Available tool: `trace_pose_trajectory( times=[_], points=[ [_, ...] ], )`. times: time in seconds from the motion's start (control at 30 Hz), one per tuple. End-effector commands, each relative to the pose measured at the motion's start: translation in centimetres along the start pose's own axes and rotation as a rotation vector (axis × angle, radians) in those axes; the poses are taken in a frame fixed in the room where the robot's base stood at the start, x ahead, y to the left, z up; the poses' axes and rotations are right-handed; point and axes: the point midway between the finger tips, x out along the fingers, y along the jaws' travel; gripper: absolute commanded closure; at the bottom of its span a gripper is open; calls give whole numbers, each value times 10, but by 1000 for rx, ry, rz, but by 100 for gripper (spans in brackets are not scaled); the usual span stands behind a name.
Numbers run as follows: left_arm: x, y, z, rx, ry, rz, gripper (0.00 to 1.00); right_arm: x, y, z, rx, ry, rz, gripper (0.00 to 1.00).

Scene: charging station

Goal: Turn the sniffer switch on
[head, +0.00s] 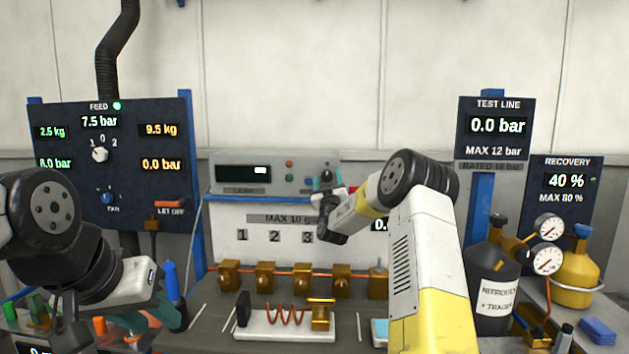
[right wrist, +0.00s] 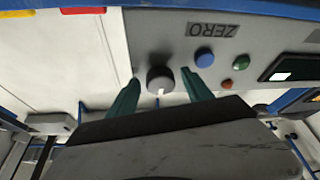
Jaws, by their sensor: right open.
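The grey panel of the instrument (head: 228,172) stands at the back of the bench, with a lit display and small coloured buttons. In the right wrist view, a dark round knob with a white mark (right wrist: 159,79) sits on this panel, seen upside down. The white mark points toward the bottom of the picture. No label naming the sniffer is readable there. My right gripper (right wrist: 160,76) is open, with one green finger on each side of the knob; contact cannot be told. It also shows before the panel's right end (head: 326,182). My left gripper (head: 150,315) is low at the left; its jaws are unclear.
Blue (right wrist: 204,57), green (right wrist: 240,62) and red (right wrist: 227,84) buttons sit close beside the knob. Brass valve blocks (head: 265,276) line the bench below. A feed panel (head: 70,120) stands at left. Nitrogen (head: 493,295) and yellow (head: 577,270) cylinders stand at right.

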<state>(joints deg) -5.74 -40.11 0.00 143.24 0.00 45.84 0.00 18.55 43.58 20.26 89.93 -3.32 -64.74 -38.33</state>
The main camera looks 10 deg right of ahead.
Motion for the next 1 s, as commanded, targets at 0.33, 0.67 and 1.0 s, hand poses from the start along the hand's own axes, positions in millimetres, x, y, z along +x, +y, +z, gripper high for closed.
trace_pose_trajectory(
  times=[0.33,0.67,1.0],
  points=[
    [0,0,0,0,0,0,64,0,0,0,1,-1,-1,69],
    [0,0,0,0,0,0,64,0,0,0,7,-1,2,100],
    [0,0,0,0,0,0,64,0,-3,0,130,0,51,100]
  ],
)
